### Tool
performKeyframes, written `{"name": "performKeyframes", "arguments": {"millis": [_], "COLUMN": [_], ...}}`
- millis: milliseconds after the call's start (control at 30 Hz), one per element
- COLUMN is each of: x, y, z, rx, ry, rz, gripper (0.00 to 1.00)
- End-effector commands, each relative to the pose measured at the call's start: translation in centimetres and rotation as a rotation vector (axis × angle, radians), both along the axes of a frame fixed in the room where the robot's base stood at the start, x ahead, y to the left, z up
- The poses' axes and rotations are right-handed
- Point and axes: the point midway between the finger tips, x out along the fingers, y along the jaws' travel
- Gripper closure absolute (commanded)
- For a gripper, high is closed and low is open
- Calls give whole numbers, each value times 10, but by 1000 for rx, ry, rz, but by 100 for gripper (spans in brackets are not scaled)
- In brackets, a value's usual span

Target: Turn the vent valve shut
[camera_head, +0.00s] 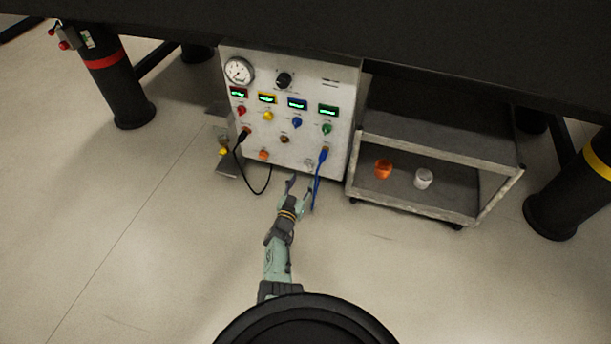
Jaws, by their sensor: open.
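A white instrument panel (300,95) stands under the dark bench. It carries a black rotary knob (284,80) near its top and coloured knobs in red, yellow, blue (297,122) and green (326,129) below small displays. An orange knob (263,155) and a small pale fitting (308,163) sit near its lower edge. The labels are too small to read, so I cannot tell which part is the vent valve. My gripper (299,185) is open and empty, just in front of the panel's lower edge, close to the pale fitting and beside the blue cable.
A black cable (239,165) and a blue cable (317,181) hang from the panel. A bracket with small fittings (222,141) stands at its left. A grey cart (432,145) at the right holds an orange cup (383,169) and a white cup (423,178). Floor at left is clear.

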Motion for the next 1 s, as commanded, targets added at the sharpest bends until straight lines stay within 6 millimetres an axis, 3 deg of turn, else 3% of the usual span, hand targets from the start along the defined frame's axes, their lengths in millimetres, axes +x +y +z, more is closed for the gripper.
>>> {"name": "performKeyframes", "arguments": {"millis": [100,333,700,1000], "x": [23,49,55,55], "y": [-8,-16,-17,-17], "z": [-6,-2,0,0], "rx": [1,0,-1,0], "ry": [-3,-1,0,0], "rz": [-3,1,2,2], "gripper": [52,52,52,71]}}
